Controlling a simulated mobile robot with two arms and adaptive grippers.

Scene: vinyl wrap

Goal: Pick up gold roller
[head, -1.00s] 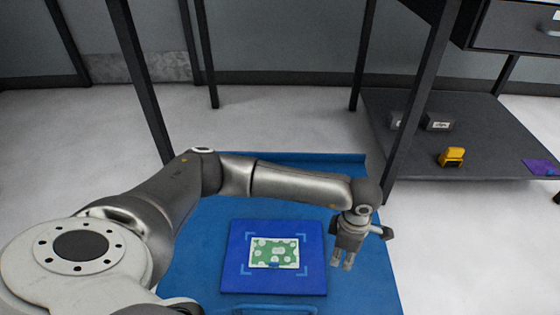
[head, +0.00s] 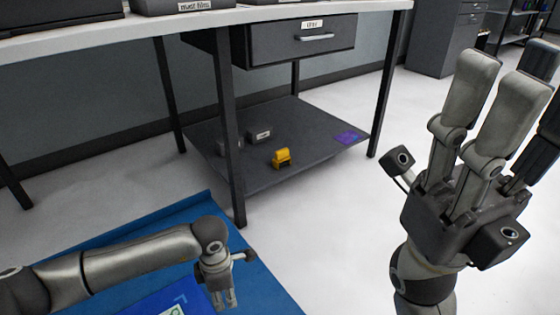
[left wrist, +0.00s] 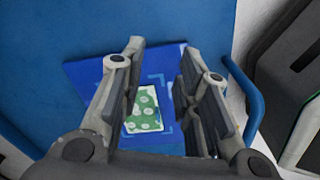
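A small gold-yellow object (head: 281,158), which I take to be the gold roller, sits on the dark lower shelf (head: 300,120) under the workbench in the head view. My left gripper (head: 226,299) is low at the front, over the blue surface, well short of the shelf. In the left wrist view its fingers (left wrist: 163,62) are apart with nothing between them. My right gripper (head: 515,75) is raised at the right, fingers pointing up, spread and empty. The gold object is not in the left wrist view.
Grey boxes (head: 259,134) and a purple flat item (head: 348,138) share the shelf. A bench leg (head: 230,130) stands left of the gold object; a drawer (head: 310,38) hangs above. Under my left gripper lies a blue mat (left wrist: 85,75) with a green patterned card (left wrist: 145,108).

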